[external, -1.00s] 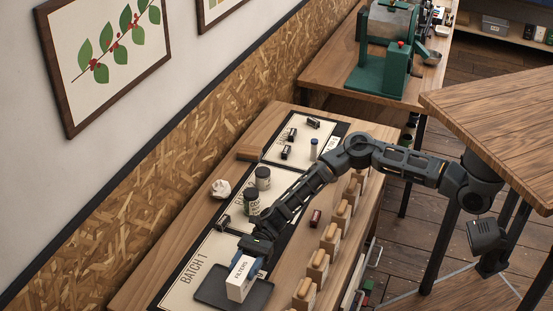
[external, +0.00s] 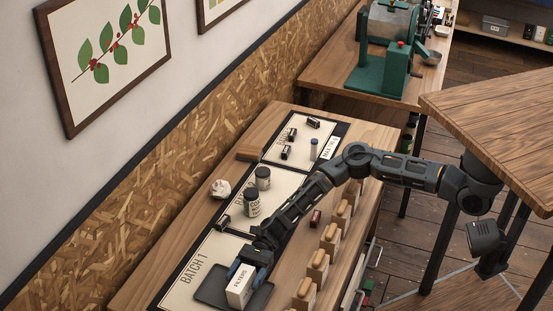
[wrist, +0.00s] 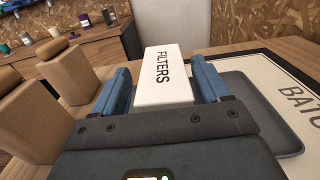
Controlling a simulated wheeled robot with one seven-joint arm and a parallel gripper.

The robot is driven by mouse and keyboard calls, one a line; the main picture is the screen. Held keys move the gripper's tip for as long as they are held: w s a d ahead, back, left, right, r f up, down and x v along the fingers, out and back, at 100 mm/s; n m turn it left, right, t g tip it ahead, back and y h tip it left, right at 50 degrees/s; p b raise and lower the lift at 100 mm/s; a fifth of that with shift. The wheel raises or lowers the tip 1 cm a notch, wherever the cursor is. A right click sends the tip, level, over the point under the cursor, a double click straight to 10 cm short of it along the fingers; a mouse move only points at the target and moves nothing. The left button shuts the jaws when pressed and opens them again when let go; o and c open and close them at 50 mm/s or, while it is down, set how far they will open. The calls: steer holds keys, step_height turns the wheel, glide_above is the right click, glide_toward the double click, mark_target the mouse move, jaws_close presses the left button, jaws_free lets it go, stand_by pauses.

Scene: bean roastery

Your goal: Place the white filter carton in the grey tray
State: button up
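The white filter carton (external: 240,287), marked FILTERS, is between the two blue fingers of my gripper (external: 246,272). The dark grey tray (external: 206,296) lies on the bench under and around the carton. It also shows at the right in the wrist view (wrist: 262,108). The carton is over the tray's middle area; its underside is hidden, so I cannot tell whether it touches the tray floor.
Several tan blocks (external: 318,264) stand in a row along the bench's right side. Two dark-lidded jars (external: 252,202) and a crumpled white lump (external: 220,188) are farther back. The BATCH 1 mat (external: 187,283) is mostly bare left of the tray.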

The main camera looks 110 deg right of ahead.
steer(key=shift+s+d+r, duration=0.1)
steer(key=shift+r, duration=0.05)
steer(key=p+v, duration=0.1)
steer(key=v, duration=1)
steer(key=shift+s+d, duration=0.25)
steer(key=shift+s, duration=0.05)
